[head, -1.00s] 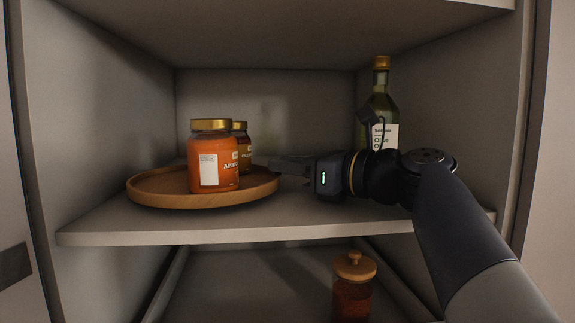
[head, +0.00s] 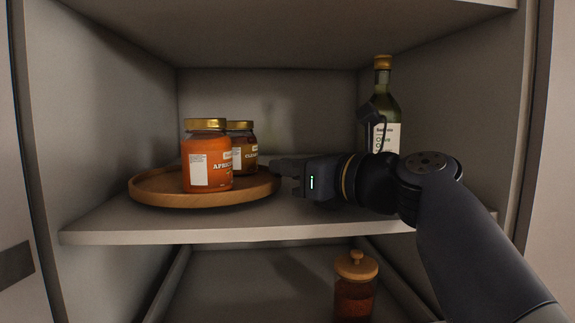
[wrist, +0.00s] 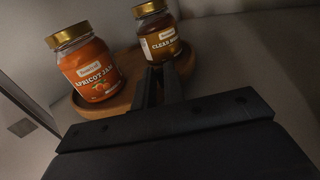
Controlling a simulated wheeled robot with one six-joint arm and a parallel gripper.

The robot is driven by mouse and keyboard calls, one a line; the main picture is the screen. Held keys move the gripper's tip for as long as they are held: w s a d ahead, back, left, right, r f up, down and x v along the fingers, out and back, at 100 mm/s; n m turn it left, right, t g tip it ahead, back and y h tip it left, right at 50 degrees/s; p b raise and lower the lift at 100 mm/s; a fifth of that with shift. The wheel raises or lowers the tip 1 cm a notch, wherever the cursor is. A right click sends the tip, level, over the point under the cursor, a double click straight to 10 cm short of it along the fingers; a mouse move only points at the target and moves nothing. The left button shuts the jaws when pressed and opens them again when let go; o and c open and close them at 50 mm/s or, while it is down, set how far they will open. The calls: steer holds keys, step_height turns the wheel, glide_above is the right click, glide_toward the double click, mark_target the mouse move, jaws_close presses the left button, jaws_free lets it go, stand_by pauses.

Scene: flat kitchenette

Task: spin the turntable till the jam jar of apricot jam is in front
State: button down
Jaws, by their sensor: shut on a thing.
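The round wooden turntable (head: 158,197) stands on the shelf at the left. The jar of apricot jam (head: 207,160), orange with a gold lid, stands upright on its front part, left of centre; its lettering faces right of front. It also shows in the wrist view (wrist: 92,72). A darker jar labelled as clear honey (head: 244,152) stands behind and to its right, partly hidden by it; the wrist view shows it too (wrist: 160,38). My gripper (head: 273,165) reaches in from the right and is shut on the turntable's right rim. In the wrist view, its fingers (wrist: 155,82) hide the gripped spot.
A green bottle (head: 384,105) stands behind my arm at the right, partly hidden by it. A lidded jar (head: 355,290) stands on the lower shelf. Cabinet walls close in both sides, with another shelf above.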

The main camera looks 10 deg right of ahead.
steer(key=shift+s+a+m+t+h, duration=0.15)
steer(key=shift+s+a+h, duration=0.1)
steer(key=shift+s, duration=0.3)
steer(key=shift+s+a+m+t+h, duration=0.15)
steer(key=shift+s+a, duration=0.1)
steer(key=shift+s, duration=0.3)
steer(key=c, duration=1.5)
jaws_free()
